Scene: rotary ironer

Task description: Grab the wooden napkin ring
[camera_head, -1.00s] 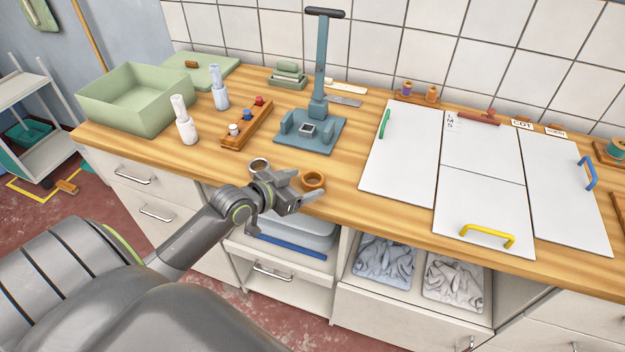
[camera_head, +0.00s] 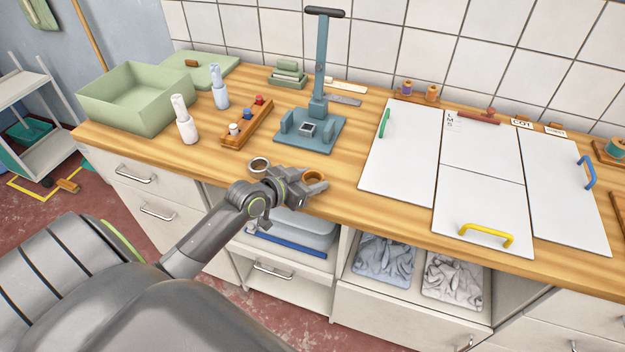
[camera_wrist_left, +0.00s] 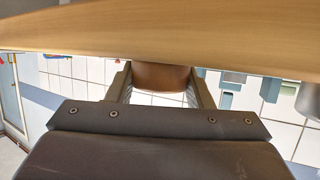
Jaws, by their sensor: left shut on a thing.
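The wooden napkin ring (camera_head: 313,176) is a small brown ring near the front edge of the wooden counter (camera_head: 350,203), below the blue press. My left gripper (camera_head: 314,185) is at the ring, with its fingers on either side of it. In the left wrist view the ring (camera_wrist_left: 162,76) sits between the two fingers, and the gripper (camera_wrist_left: 161,88) is shut on it. The ring's lower part is partly hidden by the fingers in the head view. My right gripper is not in view.
The blue press (camera_head: 312,132) stands behind. White boards (camera_head: 405,150) with coloured handles lie to the right.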

